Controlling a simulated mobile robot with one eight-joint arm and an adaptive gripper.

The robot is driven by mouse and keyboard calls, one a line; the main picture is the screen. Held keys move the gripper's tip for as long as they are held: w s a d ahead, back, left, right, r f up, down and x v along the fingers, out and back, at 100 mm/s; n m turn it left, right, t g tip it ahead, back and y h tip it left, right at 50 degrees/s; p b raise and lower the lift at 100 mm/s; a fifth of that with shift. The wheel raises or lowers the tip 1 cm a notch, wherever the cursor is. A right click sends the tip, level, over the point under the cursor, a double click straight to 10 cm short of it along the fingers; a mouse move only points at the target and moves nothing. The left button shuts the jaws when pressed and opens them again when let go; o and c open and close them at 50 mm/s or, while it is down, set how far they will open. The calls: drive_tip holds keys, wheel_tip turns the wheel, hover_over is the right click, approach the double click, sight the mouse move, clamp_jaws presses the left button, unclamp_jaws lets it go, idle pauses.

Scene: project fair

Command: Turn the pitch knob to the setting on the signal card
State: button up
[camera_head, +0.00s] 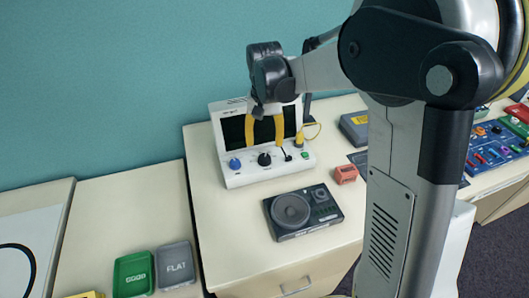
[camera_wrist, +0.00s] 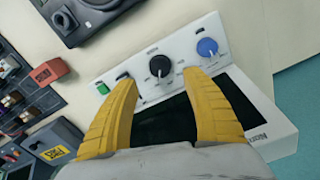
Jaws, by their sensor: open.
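A white console (camera_head: 236,174) with a dark screen stands on the table. Its front panel bears a blue knob (camera_head: 234,163), a black knob (camera_head: 264,159), a small lever and a green button (camera_head: 304,155). The labels are too small to read, so I cannot tell which knob is pitch. My gripper (camera_head: 264,146) is open, its yellow fingers pointing down in front of the screen. In the wrist view the black knob (camera_wrist: 160,66) shows just beyond the gap between the fingertips (camera_wrist: 160,79), and the blue knob (camera_wrist: 207,47) is to its right. I cannot identify a signal card.
A dark speaker-like device (camera_head: 303,212) lies in front of the console. A small red block (camera_head: 346,174) and a grey-and-yellow box (camera_head: 354,128) are to its right. A green tray (camera_head: 133,274) and a grey tray (camera_head: 175,264) marked FLAT sit at lower left.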

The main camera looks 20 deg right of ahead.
sight(265, 158)
drive_tip(key=shift+r, duration=2.35)
drive_tip(key=s+r+n+t, duration=0.1)
drive_tip(key=s+t, duration=0.2)
drive_tip(key=s, duration=0.7)
drive_tip(key=s+r+n+t, duration=0.2)
drive_tip(key=s+t, duration=0.2)
drive_tip(key=s, duration=0.7)
drive_tip(key=shift+n, duration=0.3)
